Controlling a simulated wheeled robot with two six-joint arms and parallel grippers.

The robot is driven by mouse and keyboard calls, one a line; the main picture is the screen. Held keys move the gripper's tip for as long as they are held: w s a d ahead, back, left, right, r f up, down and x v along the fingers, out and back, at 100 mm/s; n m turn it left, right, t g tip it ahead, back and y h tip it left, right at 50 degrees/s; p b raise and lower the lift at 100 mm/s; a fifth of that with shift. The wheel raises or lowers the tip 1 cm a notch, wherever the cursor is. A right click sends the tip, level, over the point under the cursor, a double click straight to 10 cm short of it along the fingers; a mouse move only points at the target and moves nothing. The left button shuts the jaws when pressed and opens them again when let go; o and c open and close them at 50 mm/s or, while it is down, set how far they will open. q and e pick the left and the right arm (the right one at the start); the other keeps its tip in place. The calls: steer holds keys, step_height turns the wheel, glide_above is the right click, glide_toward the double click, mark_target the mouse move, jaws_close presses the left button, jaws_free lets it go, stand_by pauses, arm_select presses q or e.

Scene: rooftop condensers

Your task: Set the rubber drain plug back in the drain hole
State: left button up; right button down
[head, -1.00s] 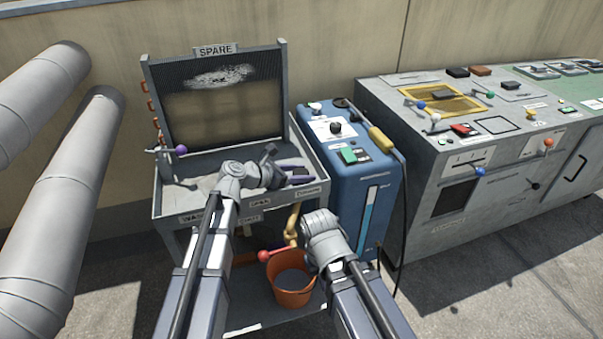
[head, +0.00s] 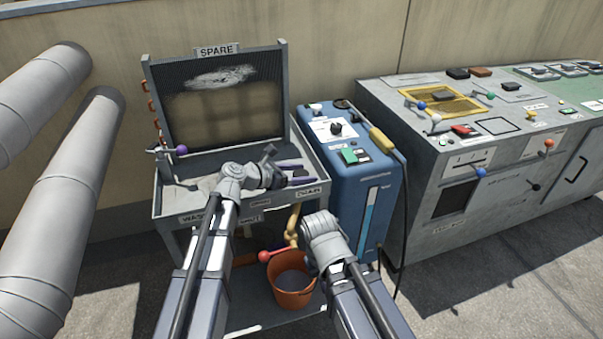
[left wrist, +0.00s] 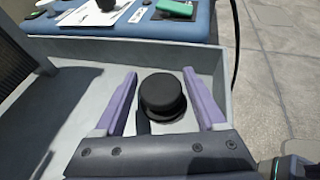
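The black rubber drain plug (left wrist: 163,95) sits upright near the right end of the grey tray (left wrist: 62,60), between the purple fingers of my left gripper (left wrist: 163,103). A gap shows on each side of the plug, so the gripper is open and not closed on it. In the head view my left gripper (head: 296,177) reaches over the tray near its DRAIN label (head: 309,191). The drain hole cannot be made out; whether the plug covers it cannot be told.
A SPARE coil panel (head: 215,105) stands at the tray's back. A purple-knobbed lever (head: 181,150) is at its left. A blue machine (head: 350,170) stands close on the right. An orange bucket (head: 292,285) and a red-ended handle (head: 265,256) are below the tray.

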arm_select(q)
steer(key=shift+o, duration=1.3)
steer(key=shift+s+d+f+g, duration=0.3)
steer(key=shift+s+f, duration=0.15)
steer(key=shift+s, duration=0.2)
steer(key=p+v, duration=0.3)
steer(key=v, duration=0.4)
steer(key=shift+w+a+r, duration=0.1)
steer(key=shift+w+r, duration=0.1)
steer(key=shift+s+a+r, duration=0.1)
steer(key=shift+a+r, duration=0.15)
steer(key=shift+a, duration=0.15)
